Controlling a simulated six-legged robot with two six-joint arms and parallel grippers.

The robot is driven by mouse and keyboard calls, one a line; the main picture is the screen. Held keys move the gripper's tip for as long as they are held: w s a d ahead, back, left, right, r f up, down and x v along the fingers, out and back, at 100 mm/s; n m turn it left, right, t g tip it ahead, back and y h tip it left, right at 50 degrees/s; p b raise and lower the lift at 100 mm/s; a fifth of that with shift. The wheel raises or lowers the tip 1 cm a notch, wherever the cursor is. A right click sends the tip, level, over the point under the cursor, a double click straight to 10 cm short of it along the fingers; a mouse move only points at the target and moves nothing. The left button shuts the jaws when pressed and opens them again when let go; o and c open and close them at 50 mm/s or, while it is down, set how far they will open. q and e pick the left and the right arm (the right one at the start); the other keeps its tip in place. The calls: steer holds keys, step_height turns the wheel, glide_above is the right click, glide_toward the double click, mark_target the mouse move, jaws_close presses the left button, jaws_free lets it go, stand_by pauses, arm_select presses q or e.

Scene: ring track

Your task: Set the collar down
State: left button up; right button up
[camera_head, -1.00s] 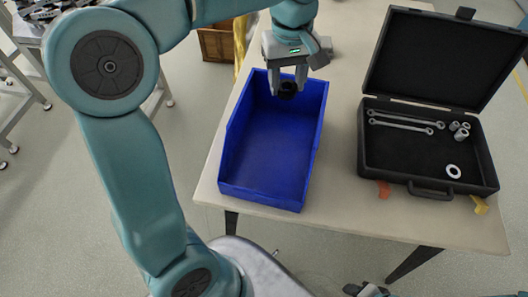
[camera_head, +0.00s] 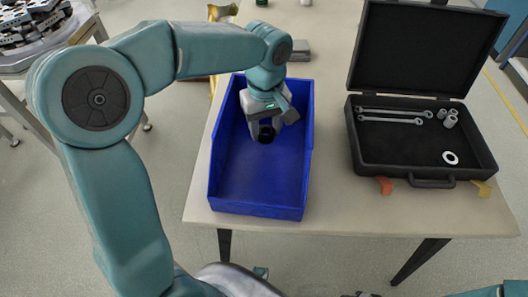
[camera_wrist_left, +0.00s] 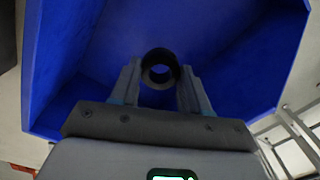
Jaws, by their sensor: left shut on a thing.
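The collar (camera_head: 266,135) is a short black ring with an open bore. My left gripper (camera_head: 266,128) is shut on it, inside the walls of the blue bin (camera_head: 255,190). In the left wrist view the collar (camera_wrist_left: 160,54) sits between the two finger ends of my left gripper (camera_wrist_left: 160,74), with the blue bin (camera_wrist_left: 235,60) behind it. I cannot tell whether the collar touches the bin floor. The bin looks otherwise empty. My right gripper is not clearly seen.
The bin stands on a pale table (camera_head: 330,195). To its right lies an open black tool case (camera_head: 400,158) with wrenches (camera_head: 390,120), several small sockets and a pale ring (camera_head: 450,158). A grey block (camera_head: 297,50) lies behind the bin.

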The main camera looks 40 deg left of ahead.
mark_target(264, 158)
arm_select(q)
step_height(264, 158, down, 9)
steer(key=shift+r+b, duration=0.2)
steer(key=shift+b, duration=0.3)
steer(key=shift+s, duration=0.1)
steer(key=shift+f, duration=0.1)
steer(key=o, duration=1.2)
steer(key=shift+c, duration=0.2)
steer(key=shift+a, duration=0.1)
